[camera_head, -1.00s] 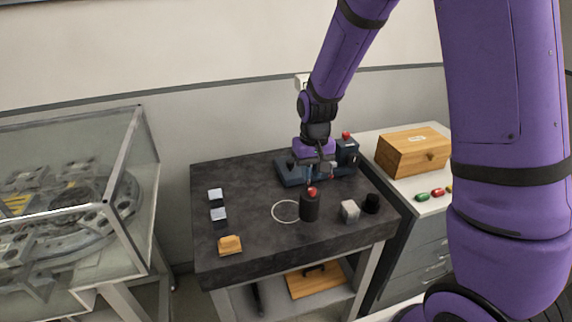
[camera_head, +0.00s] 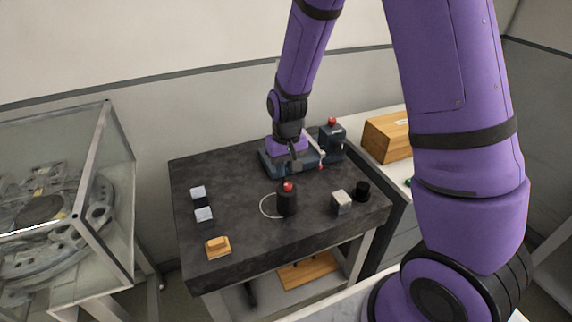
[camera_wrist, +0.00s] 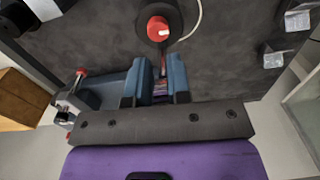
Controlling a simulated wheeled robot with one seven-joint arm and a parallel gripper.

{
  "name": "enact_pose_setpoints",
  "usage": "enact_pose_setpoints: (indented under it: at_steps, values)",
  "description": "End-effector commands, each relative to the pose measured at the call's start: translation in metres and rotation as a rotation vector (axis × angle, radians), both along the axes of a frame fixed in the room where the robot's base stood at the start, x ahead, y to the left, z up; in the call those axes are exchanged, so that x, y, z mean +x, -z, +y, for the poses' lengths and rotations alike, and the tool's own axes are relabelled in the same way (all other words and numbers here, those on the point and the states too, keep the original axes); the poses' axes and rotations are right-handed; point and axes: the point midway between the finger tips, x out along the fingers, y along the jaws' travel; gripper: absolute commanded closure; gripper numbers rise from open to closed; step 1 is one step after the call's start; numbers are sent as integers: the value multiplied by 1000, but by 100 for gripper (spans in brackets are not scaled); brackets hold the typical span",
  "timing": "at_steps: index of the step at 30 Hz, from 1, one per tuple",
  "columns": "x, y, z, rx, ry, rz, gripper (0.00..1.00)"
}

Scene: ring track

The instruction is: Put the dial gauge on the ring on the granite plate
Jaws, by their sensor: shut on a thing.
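The dial gauge (camera_head: 287,203) appears to be the dark upright cylinder with a red top. It also shows just beyond my fingertips in the wrist view (camera_wrist: 147,36). My gripper (camera_wrist: 158,70) is shut on a thin stem that seems to belong to it; the join is partly hidden. In the head view my gripper (camera_head: 291,158) is behind and above the cylinder. The white ring (camera_head: 262,207) is on the dark granite plate (camera_head: 235,178). The cylinder overlaps the ring's right side in view. I cannot tell whether it touches the plate.
A blue device (camera_head: 331,143) with a red knob stands at the back right. A grey block (camera_head: 341,203) and a black cylinder (camera_head: 362,191) are to the right. Two pale blocks (camera_head: 203,214) and a tan block (camera_head: 218,247) are at left. The plate's left middle is clear.

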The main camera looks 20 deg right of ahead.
Motion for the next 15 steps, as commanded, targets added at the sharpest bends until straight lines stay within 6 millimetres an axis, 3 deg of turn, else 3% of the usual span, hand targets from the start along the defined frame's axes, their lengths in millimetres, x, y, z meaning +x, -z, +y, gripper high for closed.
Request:
enact_pose_setpoints:
  at_steps: [12,13,15]
  values:
    - [0,4,0,0,0,-2,100]
    - [0,4,0,0,0,-1,77]
    - [0,4,1,0,0,-2,61]
